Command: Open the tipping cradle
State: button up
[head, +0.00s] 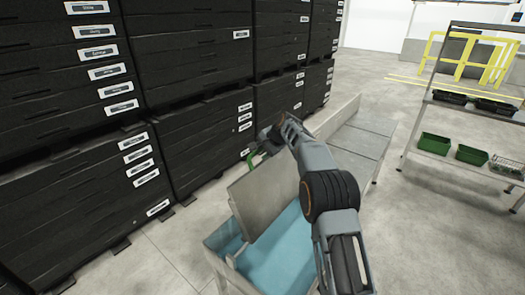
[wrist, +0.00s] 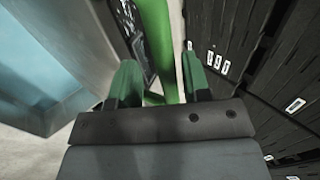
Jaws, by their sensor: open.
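The tipping cradle appears as a grey metal panel (head: 265,195), tilted above a blue-lined bin (head: 280,262). A green handle (head: 252,158) sticks out at its far upper edge, and my arm partly hides that area. In the wrist view the green handle bar (wrist: 158,35) runs between the two green fingers of my gripper (wrist: 158,72). The fingers are apart, one on each side of the bar. I cannot tell whether either one touches it. In the head view my gripper (head: 266,140) is at the handle.
Stacks of black labelled crates (head: 195,75) stand close on the left, beside the handle. A grey flat bench (head: 355,140) extends behind the bin. A shelf rack with green bins (head: 433,143) stands at the right. Open floor (head: 430,240) lies at the right front.

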jog(key=b+v, duration=0.3)
jog(key=v, duration=1)
jog(key=shift+s+d+r, duration=0.15)
jog(key=shift+d+r, duration=0.05)
jog(key=shift+r, duration=0.1)
jog(key=s+d+f+n+g+h, duration=0.1)
jog(key=s+d+f+n+h, duration=0.2)
jog(key=f, duration=0.5)
jog(key=s+f+n+h, duration=0.1)
jog(key=s+f+n, duration=0.1)
jog(key=s, duration=1.5)
jog(key=s+f+n+h+b, duration=0.1)
jog(key=s+f+n, duration=0.1)
jog(key=s, duration=1.5)
jog(key=shift+d+f+n+t+h, duration=0.15)
jog(key=shift+d+n+t+h, duration=0.15)
jog(key=shift+n, duration=0.4)
